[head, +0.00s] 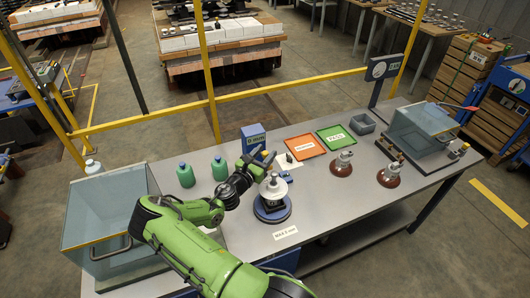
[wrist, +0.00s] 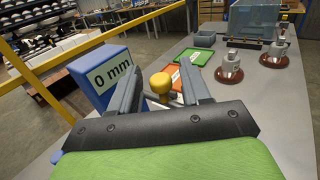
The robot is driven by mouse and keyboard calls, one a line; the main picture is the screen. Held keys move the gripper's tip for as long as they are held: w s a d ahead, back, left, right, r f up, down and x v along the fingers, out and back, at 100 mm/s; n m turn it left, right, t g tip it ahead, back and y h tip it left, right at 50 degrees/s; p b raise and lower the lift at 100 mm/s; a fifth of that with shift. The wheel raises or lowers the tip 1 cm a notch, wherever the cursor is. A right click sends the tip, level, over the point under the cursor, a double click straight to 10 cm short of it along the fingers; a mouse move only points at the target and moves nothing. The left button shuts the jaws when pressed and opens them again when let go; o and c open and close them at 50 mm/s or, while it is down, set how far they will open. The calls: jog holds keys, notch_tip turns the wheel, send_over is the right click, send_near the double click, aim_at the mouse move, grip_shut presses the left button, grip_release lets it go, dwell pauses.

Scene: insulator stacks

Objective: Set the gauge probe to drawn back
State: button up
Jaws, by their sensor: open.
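The gauge is a blue box (head: 253,138) on the bench behind my gripper. In the wrist view the blue box (wrist: 100,78) stands at the left, its display reading "0 mm". A yellow round knob (wrist: 160,83), apparently the probe's handle, shows between and beyond the fingers of my gripper (wrist: 160,68). My gripper is open, with space on both sides of the knob in the picture; I cannot tell how far ahead it lies. In the head view my gripper (head: 263,160) is above the bench near the gauge, and the knob and probe shaft are not clear there.
A white insulator (head: 273,188) stands on a round blue base (head: 272,212) just right of my gripper. Green bottles (head: 186,175) stand left. Orange (head: 304,147) and green (head: 336,138) trays and two brown insulators (head: 342,165) (head: 389,177) are right. A clear bin (head: 108,215) is at the left end.

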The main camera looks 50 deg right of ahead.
jog(key=shift+d, duration=0.35)
jog(key=shift+a, duration=0.1)
jog(key=shift+c, duration=0.5)
grip_shut()
